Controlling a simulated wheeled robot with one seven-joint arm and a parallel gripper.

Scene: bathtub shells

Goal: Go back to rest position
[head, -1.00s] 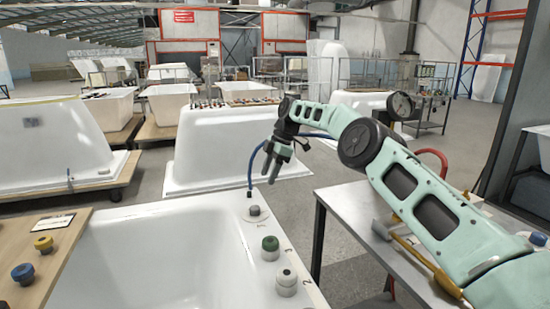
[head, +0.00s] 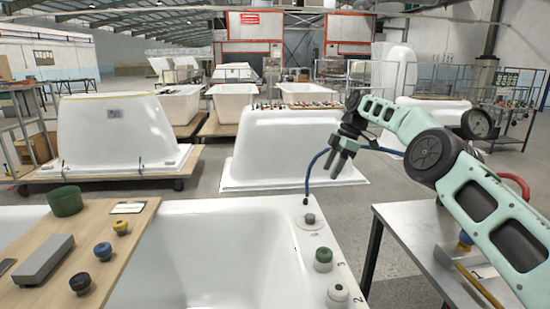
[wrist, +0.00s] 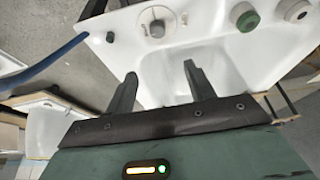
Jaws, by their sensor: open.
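My gripper (head: 338,163) hangs in the air above the far right corner of the near white bathtub shell (head: 250,207). Its two dark fingers are apart and nothing is between them, as the wrist view (wrist: 160,82) shows. On the shell's right rim stand a grey knob (head: 310,220), a green-topped knob (head: 323,259) and a white knob (head: 337,294). The grey knob sits on a round pale plate, seen in the wrist view (wrist: 156,28) beyond the fingers. A blue hose (head: 309,175) curves from my arm down beside the gripper.
A wooden board (head: 135,235) lies across the shell's left side, with a green cylinder (head: 66,201), a grey block (head: 43,259), and yellow, blue and black knobs. A metal table (head: 410,225) stands under my arm at right.

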